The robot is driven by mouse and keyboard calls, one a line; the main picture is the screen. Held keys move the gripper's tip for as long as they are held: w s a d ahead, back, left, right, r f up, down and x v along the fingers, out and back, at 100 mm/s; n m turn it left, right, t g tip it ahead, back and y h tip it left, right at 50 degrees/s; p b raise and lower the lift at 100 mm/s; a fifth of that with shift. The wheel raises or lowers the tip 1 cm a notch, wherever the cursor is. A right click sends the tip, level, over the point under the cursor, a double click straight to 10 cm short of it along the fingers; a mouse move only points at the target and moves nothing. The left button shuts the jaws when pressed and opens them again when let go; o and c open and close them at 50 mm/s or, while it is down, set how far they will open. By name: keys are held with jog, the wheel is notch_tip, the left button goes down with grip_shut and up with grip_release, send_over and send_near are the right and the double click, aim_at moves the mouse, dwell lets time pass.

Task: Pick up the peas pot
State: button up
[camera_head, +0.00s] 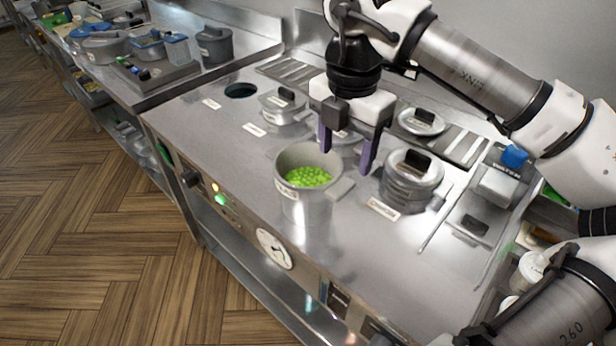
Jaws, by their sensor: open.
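The peas pot (305,213) is an open grey metal pot with bright green peas inside. It stands upright near the front edge of the steel range top, in the middle of the view. A short flat handle (341,189) sticks out on its right side. My gripper (346,160) is open and empty, with its two dark purple fingers pointing down. In the picture the fingers are above and to the right of the pot, near its rim and handle. I see no contact, and the exact height above the handle is hard to tell.
Lidded pots stand close by: one to the right (411,178), one behind left (283,104) and one behind right (421,121). Another is partly hidden behind my gripper. An empty round hole (241,90) lies at the back left. The left front of the range top is bare.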

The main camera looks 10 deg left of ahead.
aim_at(339, 185)
jog(key=shift+a+f+p, duration=0.15)
jog(key=shift+f+p, duration=0.4)
jog(key=shift+f, duration=1.05)
jog(key=shift+a+f+p, duration=0.1)
jog(key=shift+f+p, duration=0.45)
jog(key=shift+f, duration=1.05)
jog(key=c, duration=1.2)
jog(key=shift+r, duration=0.1)
jog(key=shift+c, duration=0.3)
